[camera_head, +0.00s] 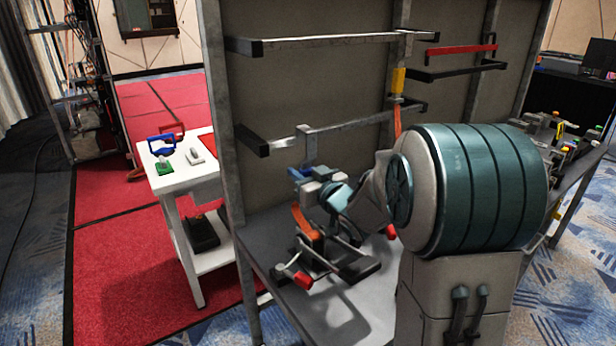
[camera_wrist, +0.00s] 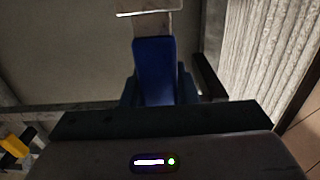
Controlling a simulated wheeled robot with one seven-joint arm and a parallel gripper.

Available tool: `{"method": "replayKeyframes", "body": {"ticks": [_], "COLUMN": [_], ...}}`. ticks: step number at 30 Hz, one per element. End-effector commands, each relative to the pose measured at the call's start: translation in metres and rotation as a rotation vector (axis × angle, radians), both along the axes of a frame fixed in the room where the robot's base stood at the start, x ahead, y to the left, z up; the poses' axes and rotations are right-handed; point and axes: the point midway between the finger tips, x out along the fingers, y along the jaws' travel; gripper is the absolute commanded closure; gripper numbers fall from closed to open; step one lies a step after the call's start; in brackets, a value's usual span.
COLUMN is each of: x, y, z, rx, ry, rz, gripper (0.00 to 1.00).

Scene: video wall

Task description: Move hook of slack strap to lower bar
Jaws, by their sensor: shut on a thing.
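My gripper (camera_head: 310,180) is at the front of the rack, just below the lower bar (camera_head: 350,124). It is shut on the blue part of a grey hook (camera_head: 305,143), and this blue hook body (camera_wrist: 153,70) also shows upright between the fingers in the wrist view. The hook's grey upper end overlaps the lower bar; I cannot tell whether it bears on it. An orange strap (camera_head: 301,219) shows below my gripper, by a ratchet (camera_head: 312,248) with red-ended handles. The upper bar (camera_head: 330,39) is bare in its left part.
A yellow hook (camera_head: 398,80) with a taut orange strap hangs at the rack's middle post. A red bar (camera_head: 460,49) and a black bar (camera_head: 455,71) are at right. The grey shelf (camera_head: 345,310) lies below. A white cart (camera_head: 180,180) with small tools stands at left.

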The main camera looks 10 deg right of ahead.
Motion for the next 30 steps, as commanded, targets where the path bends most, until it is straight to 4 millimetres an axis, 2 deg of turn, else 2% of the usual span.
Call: {"method": "replayKeyframes", "body": {"ticks": [23, 24, 30], "x": [0.058, 0.057, 0.056], "y": [0.025, 0.024, 0.024], "z": [0.001, -0.008, -0.021], "rx": [0.000, 0.000, 0.001], "ry": [0.000, 0.001, -0.001], "rz": [0.002, 0.001, 0.001], "gripper": [0.93, 0.93, 0.93]}}
